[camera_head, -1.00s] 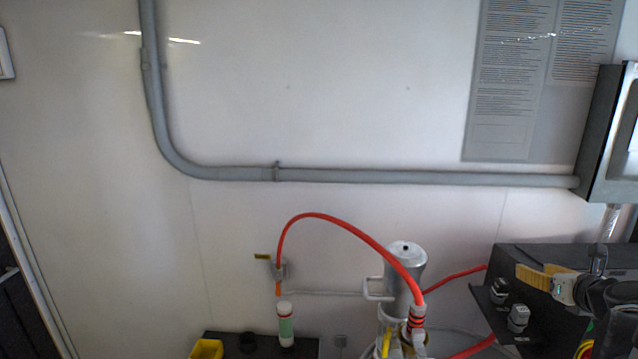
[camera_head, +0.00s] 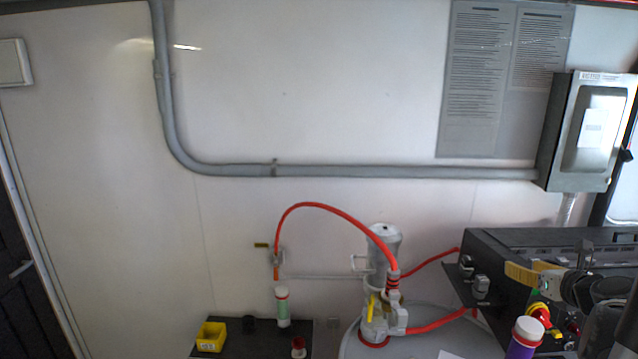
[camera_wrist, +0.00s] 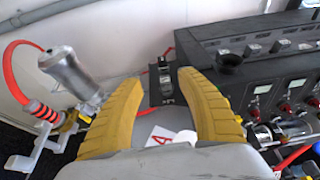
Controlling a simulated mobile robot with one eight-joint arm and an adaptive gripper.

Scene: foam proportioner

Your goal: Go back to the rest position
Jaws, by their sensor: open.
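My gripper shows in the wrist view (camera_wrist: 160,100) as two thick yellow fingers spread apart, with nothing between them. In that view it points toward the black control console (camera_wrist: 260,70), and the silver foam proportioner (camera_wrist: 75,75) stands to its left. In the head view a yellow finger of my gripper (camera_head: 522,274) shows at the right edge, in front of the console (camera_head: 480,236). The rest of the gripper is hard to make out there. The silver proportioner (camera_head: 384,250) with its red hose (camera_head: 335,208) stands upright left of the console.
A dark bench (camera_head: 265,342) at the bottom carries a yellow bin (camera_head: 211,337) and a white-green bottle (camera_head: 282,307). A purple bottle with a white-red cap (camera_head: 524,338) stands at lower right. A grey electrical box (camera_head: 583,130) and conduit (camera_head: 400,171) are on the wall. The wall's middle is clear.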

